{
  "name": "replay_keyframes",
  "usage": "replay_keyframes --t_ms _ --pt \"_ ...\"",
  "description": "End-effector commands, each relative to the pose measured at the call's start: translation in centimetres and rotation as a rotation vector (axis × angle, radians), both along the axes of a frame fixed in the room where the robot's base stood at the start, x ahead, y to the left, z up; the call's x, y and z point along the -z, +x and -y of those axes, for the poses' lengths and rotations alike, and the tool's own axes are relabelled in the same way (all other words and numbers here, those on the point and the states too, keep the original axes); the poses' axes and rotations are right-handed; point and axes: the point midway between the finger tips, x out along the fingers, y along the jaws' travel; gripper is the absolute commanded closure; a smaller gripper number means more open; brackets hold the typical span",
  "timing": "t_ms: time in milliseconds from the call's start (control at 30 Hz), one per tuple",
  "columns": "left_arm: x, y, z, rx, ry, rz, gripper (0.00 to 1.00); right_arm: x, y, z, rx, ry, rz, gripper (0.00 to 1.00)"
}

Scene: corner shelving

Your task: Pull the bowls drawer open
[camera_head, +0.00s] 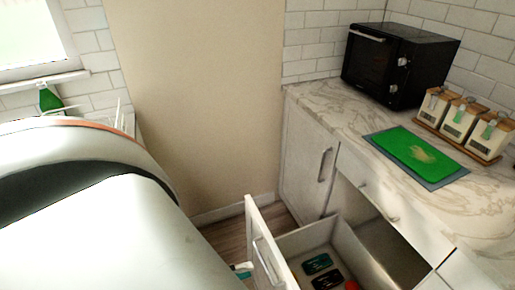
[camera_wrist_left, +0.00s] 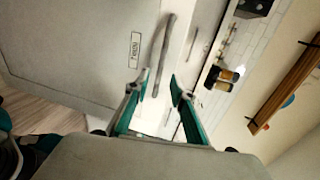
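A white drawer (camera_head: 257,232) stands pulled out at the bottom centre of the head view, with a bar handle on its front. A dark green item (camera_head: 317,264), a black item (camera_head: 328,281) and something red lie inside; whether these are bowls I cannot tell. My left gripper shows only as a small teal-tipped piece (camera_head: 243,268) beside the drawer front; my arm hides the rest. In the left wrist view my left gripper (camera_wrist_left: 159,80) has its teal fingers apart. A bar handle (camera_wrist_left: 165,45) on a pale panel lies beyond the fingertips, seemingly not gripped. My right gripper is not in view.
A marble counter (camera_head: 330,108) carries a black oven (camera_head: 395,62), a green board (camera_head: 415,150) and a tray of canisters (camera_head: 462,118). A closed cabinet door (camera_head: 305,165) stands left of the drawers. Some wooden floor (camera_head: 235,238) shows clear behind the open drawer.

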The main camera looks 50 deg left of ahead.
Motion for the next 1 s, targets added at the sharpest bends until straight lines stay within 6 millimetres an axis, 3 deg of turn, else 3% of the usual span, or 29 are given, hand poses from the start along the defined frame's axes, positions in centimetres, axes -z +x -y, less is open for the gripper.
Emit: replay_keyframes --t_ms 100,333,1000 --pt "-0.4 -2.1 -0.7 -0.001 0.001 -0.003 0.76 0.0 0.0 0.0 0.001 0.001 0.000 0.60" --pt "-0.9 -4.2 -1.5 -0.001 0.000 0.000 0.76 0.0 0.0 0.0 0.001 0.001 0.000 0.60" --pt "-1.0 -4.4 -1.6 0.000 0.000 0.001 0.76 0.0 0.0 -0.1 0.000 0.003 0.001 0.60"
